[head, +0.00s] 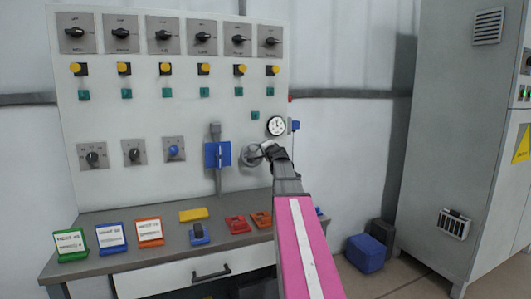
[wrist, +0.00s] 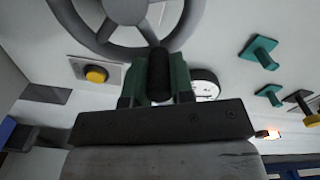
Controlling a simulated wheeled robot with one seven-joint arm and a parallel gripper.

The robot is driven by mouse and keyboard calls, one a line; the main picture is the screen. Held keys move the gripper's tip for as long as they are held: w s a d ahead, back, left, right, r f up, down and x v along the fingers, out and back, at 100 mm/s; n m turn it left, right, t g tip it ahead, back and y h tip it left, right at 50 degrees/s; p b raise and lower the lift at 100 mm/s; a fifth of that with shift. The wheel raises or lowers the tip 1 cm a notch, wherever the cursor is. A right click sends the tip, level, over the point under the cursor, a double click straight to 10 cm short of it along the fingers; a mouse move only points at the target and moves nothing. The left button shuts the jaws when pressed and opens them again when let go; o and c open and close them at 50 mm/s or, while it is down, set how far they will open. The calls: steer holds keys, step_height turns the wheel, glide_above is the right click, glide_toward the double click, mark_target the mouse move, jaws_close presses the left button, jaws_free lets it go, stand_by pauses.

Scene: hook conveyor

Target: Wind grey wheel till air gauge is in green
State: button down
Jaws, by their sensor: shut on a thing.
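The grey wheel (head: 249,157) is on the panel's right side, partly hidden by my gripper (head: 270,152). In the wrist view the wheel's rim and spokes (wrist: 127,42) fill the top. My gripper (wrist: 158,85) is shut on the wheel's black handle (wrist: 159,72), which stands between its two green fingers. The air gauge (head: 277,126) is a round white dial with a black rim, just above my gripper in the head view. Its needle and any green zone are too small to read. In the wrist view the gauge (wrist: 207,84) is partly hidden behind a finger.
A blue valve plate (head: 217,155) is just left of the wheel. Knobs and yellow buttons (head: 124,69) fill the panel above. Several coloured card holders and blocks lie on the grey desk (head: 180,229) below. A grey cabinet (head: 450,140) stands at right.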

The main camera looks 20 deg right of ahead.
mark_target(247, 146)
steer(key=a+n, duration=0.2)
steer(key=n, duration=0.2)
steer(key=a+r+n, duration=0.1)
steer(key=a+n, duration=0.1)
steer(key=n, duration=0.2)
steer(key=a+n, duration=0.2)
steer(key=n, duration=0.2)
steer(key=shift+s+r+n, duration=0.15)
steer(key=shift+r+n, duration=0.15)
steer(key=shift+a+f+n, duration=0.2)
steer(key=shift+a+n, duration=0.2)
steer(key=shift+n, duration=0.5)
steer(key=shift+a+f+n, duration=0.2)
steer(key=shift+a+n, duration=0.15)
steer(key=shift+n, duration=0.55)
steer(key=c, duration=1)
jaws_free()
steer(key=shift+s, duration=0.15)
steer(key=s, duration=1)
steer(key=shift+s+d, duration=0.15)
steer(key=shift+s, duration=0.15)
